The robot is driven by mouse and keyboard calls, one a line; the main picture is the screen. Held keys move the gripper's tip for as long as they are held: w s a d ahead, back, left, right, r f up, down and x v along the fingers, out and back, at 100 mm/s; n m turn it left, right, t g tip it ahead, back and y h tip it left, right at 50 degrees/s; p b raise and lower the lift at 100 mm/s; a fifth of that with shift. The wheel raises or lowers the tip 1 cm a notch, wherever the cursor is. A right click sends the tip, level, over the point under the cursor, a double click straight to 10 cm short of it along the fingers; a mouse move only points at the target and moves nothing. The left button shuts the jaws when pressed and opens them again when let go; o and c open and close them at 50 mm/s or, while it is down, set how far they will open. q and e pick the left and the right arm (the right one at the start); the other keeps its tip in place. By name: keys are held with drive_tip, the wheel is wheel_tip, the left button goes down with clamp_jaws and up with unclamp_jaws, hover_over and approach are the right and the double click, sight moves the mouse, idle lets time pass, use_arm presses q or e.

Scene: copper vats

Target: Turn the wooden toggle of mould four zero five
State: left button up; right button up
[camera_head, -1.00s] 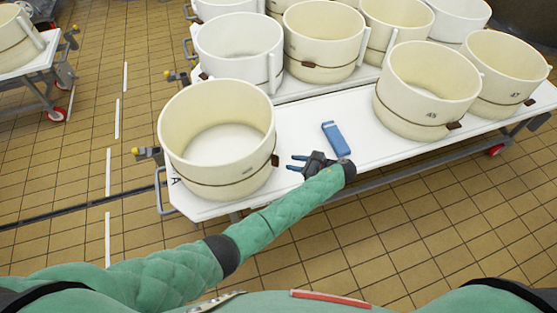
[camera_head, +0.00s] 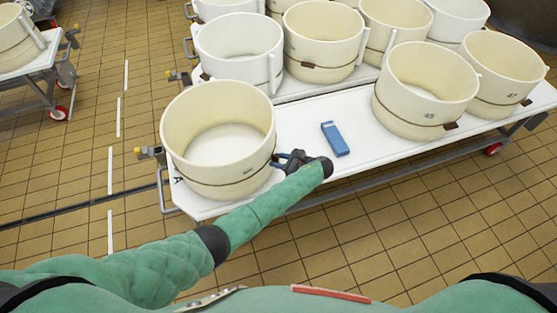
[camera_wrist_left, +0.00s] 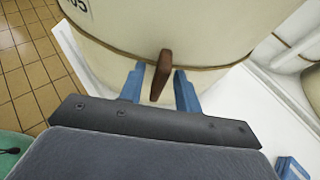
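The cream mould (camera_head: 219,146) stands at the near left corner of the white trolley table, with a cord around its lower wall. In the left wrist view the mould (camera_wrist_left: 160,25) shows a number ending in "05", partly cut off. Its brown wooden toggle (camera_wrist_left: 162,74) sits on the cord and tilts slightly. My left gripper (camera_head: 281,162) is at the mould's right side. In the left wrist view its two blue fingers (camera_wrist_left: 158,88) are apart, one on each side of the toggle, with gaps between. My right gripper is not in view.
A blue block (camera_head: 335,138) lies on the white table (camera_head: 305,118) right of the gripper; it also shows in the left wrist view (camera_wrist_left: 290,168). More moulds stand at the right (camera_head: 427,90) and behind (camera_head: 240,52).

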use_arm(q)
clamp_jaws()
